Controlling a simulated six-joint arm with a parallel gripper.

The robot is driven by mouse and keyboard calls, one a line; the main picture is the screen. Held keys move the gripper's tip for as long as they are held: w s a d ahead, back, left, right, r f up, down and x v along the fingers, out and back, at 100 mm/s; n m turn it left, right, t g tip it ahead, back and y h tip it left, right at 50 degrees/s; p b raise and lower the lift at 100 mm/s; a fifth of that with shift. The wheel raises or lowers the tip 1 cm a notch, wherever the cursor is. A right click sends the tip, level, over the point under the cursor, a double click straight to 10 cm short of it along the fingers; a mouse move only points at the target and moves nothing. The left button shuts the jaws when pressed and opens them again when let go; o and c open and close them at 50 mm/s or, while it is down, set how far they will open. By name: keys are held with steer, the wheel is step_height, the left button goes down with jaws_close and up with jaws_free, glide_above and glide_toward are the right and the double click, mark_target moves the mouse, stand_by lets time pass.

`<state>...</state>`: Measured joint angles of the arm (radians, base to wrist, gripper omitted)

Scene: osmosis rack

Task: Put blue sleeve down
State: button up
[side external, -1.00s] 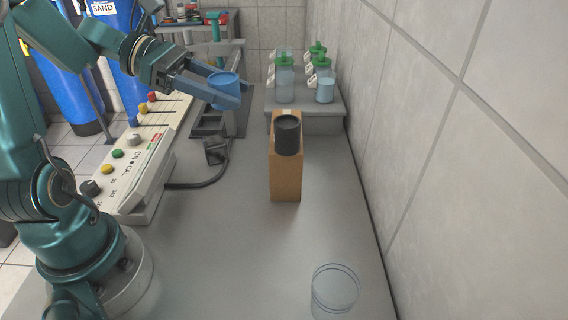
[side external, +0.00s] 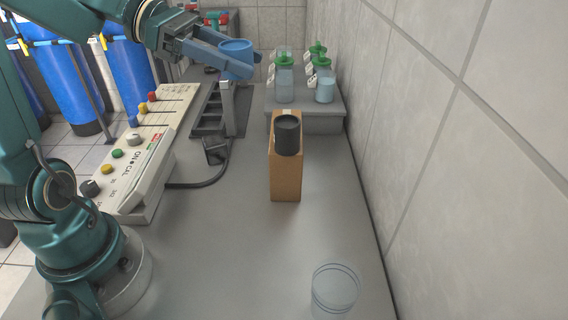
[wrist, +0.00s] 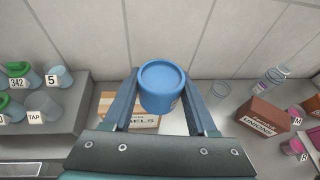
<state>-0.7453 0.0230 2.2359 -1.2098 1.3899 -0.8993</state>
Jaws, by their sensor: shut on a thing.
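The blue sleeve (side external: 236,50) is a short blue cylinder held upright between the fingers of my gripper (side external: 232,64), high above the bench. In the wrist view the sleeve (wrist: 161,86) sits between the two blue-grey fingers of my gripper (wrist: 162,100), with a round rim facing the camera. My gripper is shut on it. In the side view it is above the dark slotted rack and a pale upright post (side external: 228,105) there. What lies directly under the sleeve is partly hidden in the wrist view.
A cardboard box (side external: 285,178) with a black cylinder (side external: 287,135) stands mid-bench. A grey step (side external: 305,119) holds green-capped bottles (side external: 285,82) near the wall. A clear beaker (side external: 334,292) stands at the front. A control panel (side external: 140,150) is at left. The bench front is mostly clear.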

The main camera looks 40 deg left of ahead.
steer(key=w+d, duration=0.3)
steer(key=d, duration=0.6)
steer(key=g, duration=0.1)
glide_above(323, 239)
step_height(323, 239, down, 16)
steer(key=shift+m, duration=0.4)
steer(key=shift+f, duration=3.9)
steer(key=shift+f, duration=0.6)
steer(key=o, duration=1.4)
